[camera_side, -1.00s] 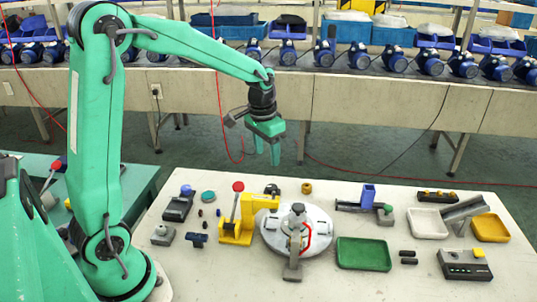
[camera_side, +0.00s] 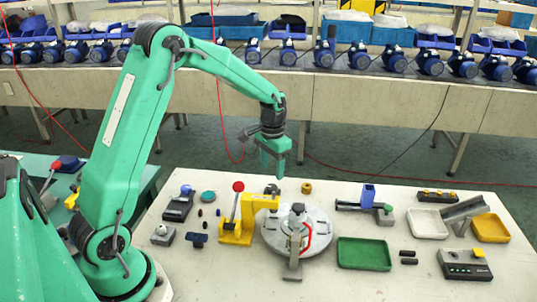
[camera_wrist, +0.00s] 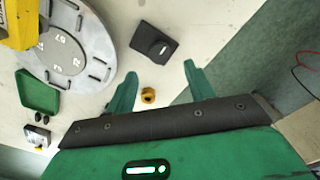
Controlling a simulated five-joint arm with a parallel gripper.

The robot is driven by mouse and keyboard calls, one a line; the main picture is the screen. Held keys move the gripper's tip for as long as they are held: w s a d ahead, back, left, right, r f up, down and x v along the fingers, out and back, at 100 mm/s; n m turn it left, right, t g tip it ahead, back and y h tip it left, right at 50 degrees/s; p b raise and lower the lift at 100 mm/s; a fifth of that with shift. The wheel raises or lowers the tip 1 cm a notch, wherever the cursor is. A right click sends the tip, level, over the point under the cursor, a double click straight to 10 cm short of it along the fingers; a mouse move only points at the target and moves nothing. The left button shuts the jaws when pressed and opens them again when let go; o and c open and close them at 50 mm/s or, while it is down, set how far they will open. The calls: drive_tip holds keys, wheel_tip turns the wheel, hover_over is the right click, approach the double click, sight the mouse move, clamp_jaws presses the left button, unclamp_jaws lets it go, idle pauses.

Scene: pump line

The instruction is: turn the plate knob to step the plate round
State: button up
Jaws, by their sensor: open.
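The round grey plate (camera_side: 318,232) lies on the white bench, with a red outline marked on its right part. A dark grey knob (camera_side: 298,209) stands over its middle, on a grey upright part. In the wrist view, part of the plate (camera_wrist: 98,50) shows at the upper left, with slots and printed numbers; I cannot make out the knob there. My gripper (camera_side: 273,175) hangs above the far side of the bench, behind the plate and apart from the knob. In the wrist view my gripper (camera_wrist: 160,69) has its two green fingers spread, with nothing between them.
A yellow press (camera_side: 240,222) with a red-balled lever stands close at the plate's left. A green tray (camera_side: 364,254) lies at its right. A small yellow ring (camera_side: 307,188) and a dark block (camera_wrist: 153,42) sit behind the plate. A conveyor with blue pumps runs behind.

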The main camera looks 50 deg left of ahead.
sight(272, 187)
drive_tip(key=shift+f, duration=3.35)
drive_tip(key=c, duration=1)
drive_tip(key=shift+o, duration=0.2)
